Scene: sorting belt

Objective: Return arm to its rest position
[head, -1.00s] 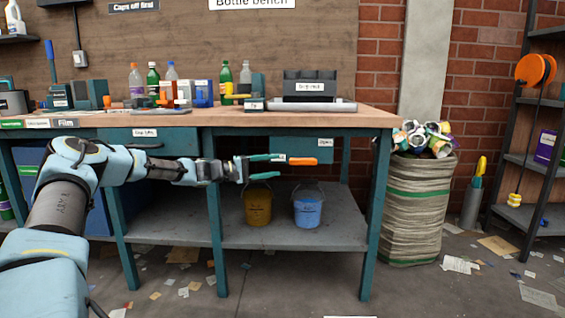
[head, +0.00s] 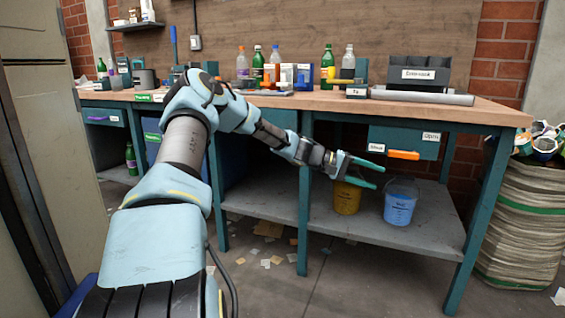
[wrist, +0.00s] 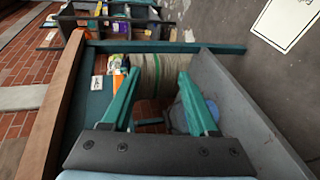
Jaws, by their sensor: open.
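My arm reaches from the lower left of the head view toward the workbench (head: 300,97). My gripper (head: 378,174) is open and empty, with its two teal fingers spread apart. It is in front of the bench, below the worktop and near the drawer (head: 398,141) with the orange handle (head: 403,155). In the wrist view my gripper (wrist: 157,90) also shows open with nothing between the fingers.
A yellow bucket (head: 346,197) and a blue bucket (head: 400,203) stand on the lower shelf (head: 385,236) beneath my gripper. A full sack (head: 525,225) stands at the right. Bottles and boxes line the worktop's back. Paper scraps litter the floor.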

